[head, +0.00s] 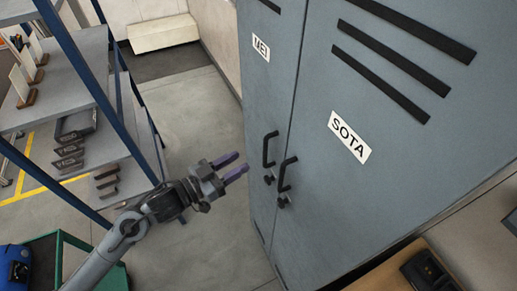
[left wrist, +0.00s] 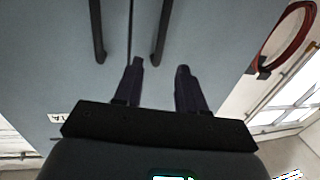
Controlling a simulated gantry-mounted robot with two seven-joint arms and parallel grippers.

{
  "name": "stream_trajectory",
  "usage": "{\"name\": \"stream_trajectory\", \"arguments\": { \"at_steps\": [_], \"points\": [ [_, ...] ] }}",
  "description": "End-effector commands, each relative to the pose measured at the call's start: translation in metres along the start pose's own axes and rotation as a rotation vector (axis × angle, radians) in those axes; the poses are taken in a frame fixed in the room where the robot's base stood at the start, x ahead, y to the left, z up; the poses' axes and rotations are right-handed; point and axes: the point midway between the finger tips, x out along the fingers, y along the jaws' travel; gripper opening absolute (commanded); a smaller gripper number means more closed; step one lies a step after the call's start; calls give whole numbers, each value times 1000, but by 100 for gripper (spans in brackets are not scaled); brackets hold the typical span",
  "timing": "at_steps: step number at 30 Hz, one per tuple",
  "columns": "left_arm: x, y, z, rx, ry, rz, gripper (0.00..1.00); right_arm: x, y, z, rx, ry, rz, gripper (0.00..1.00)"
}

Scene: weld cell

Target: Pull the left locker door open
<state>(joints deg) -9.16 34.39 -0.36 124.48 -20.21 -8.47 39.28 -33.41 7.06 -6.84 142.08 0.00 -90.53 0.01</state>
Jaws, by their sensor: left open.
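The left locker door (head: 262,85), blue-grey and labelled MEI, is closed. Its dark upright bar handle (head: 268,150) is near the door seam, and in the upside-down left wrist view it is the right-hand bar (left wrist: 161,32). The right door (head: 390,110), labelled SOTA, is closed too, with its own handle (head: 285,180) beside the first. My left gripper (head: 240,165) is open and empty, to the left of the left handle and apart from it. Its two fingers (left wrist: 159,70) point toward the locker in the left wrist view. My right gripper is not visible.
A blue-framed shelf rack (head: 85,75) with small brackets and parts stands at the left. A green cart (head: 60,255) is at the lower left. A wooden surface (head: 400,272) with a dark device is at the lower right. Floor between rack and locker is clear.

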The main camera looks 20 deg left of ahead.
Motion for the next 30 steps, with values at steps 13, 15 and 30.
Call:
{"name": "stream_trajectory", "arguments": {
  "at_steps": [13, 15, 30],
  "points": [
    [69, 0, -2, -2, 0, -1, 40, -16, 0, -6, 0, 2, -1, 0],
    [76, 0, -2, -2, 0, -1, 40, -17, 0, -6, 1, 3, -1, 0],
    [87, 1, 0, -1, -1, 0, 40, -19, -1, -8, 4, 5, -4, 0]
  ]
}}
